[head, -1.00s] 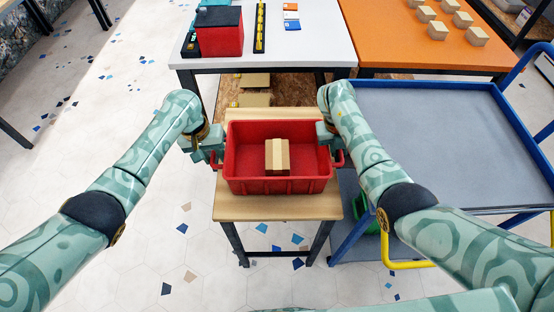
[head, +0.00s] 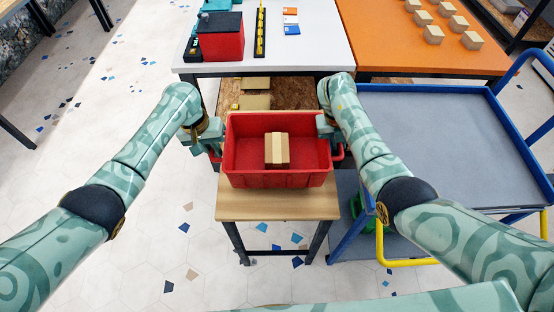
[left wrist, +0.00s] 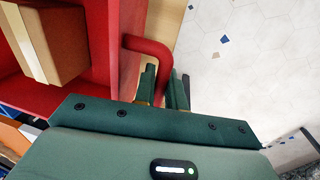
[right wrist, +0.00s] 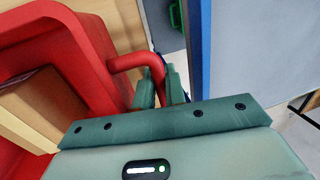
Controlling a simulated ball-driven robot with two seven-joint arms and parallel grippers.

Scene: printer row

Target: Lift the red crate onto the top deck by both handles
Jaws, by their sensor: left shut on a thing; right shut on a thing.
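The red crate (head: 276,179) is level in the head view, over the small wooden stool (head: 278,207), and looks raised a little above its top. A tan carton (head: 277,150) stands inside it. My left gripper (head: 214,148) is shut on the crate's left handle, which passes between its fingers in the left wrist view (left wrist: 163,88). My right gripper (head: 332,141) is shut on the right handle, seen in the right wrist view (right wrist: 160,85). The blue-framed cart's grey top deck (head: 440,140) is to the right and looks empty.
A white table (head: 310,50) with a red and black printer (head: 220,40) stands behind. An orange table (head: 400,55) with several small boxes is at the back right. A yellow cart bar (head: 405,263) and blue rail (head: 520,145) edge the cart.

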